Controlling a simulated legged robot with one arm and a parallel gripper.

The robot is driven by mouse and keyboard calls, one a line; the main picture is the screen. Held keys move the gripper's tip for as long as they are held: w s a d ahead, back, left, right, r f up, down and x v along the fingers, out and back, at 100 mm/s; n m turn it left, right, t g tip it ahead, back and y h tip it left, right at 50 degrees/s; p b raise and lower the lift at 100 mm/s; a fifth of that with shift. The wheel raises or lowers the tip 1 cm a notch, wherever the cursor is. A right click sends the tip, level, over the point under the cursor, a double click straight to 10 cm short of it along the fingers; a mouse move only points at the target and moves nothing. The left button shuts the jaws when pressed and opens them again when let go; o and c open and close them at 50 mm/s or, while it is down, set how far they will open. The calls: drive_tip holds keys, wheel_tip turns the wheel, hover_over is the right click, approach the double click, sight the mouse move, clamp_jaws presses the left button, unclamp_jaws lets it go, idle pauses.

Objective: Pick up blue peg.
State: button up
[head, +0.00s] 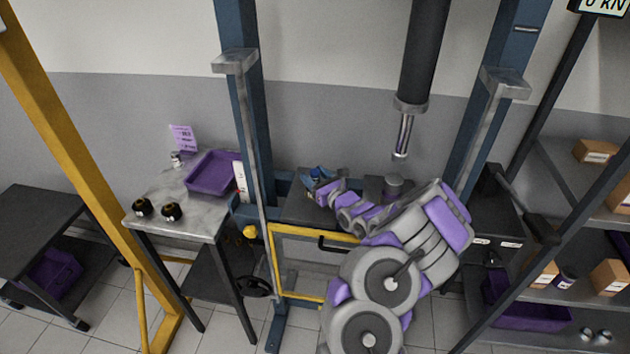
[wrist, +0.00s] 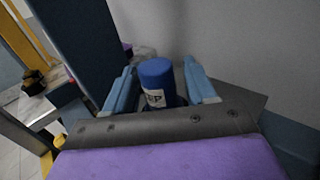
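The blue peg (wrist: 157,82) stands upright in the wrist view, a cylinder with a white label bearing dark letters. My gripper (wrist: 160,88) is open, with one light-blue finger on each side of the peg. A gap shows at the peg's right, and the left finger looks close to it; I cannot tell whether it touches. The peg's lower end is hidden behind the gripper's grey edge.
The dark press bed (head: 300,211) lies between blue uprights (head: 245,120), under the press ram (head: 403,135). Shelves stand at right.

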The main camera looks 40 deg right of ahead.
sight(315, 171)
clamp_jaws()
idle(0.3)
drive_tip(key=shift+r, duration=0.65)
wheel_tip(315, 171, up, 3)
drive_tip(key=shift+s+f+p, duration=0.15)
drive_tip(key=shift+f+p, duration=0.05)
drive_tip(key=shift+p, duration=0.45)
drive_tip(key=s+a+r+p, duration=0.1)
drive_tip(key=s+a+p, duration=0.7)
drive_tip(key=s, duration=0.5)
drive_tip(key=shift+s, duration=0.2)
drive_tip(key=shift+a, duration=0.1)
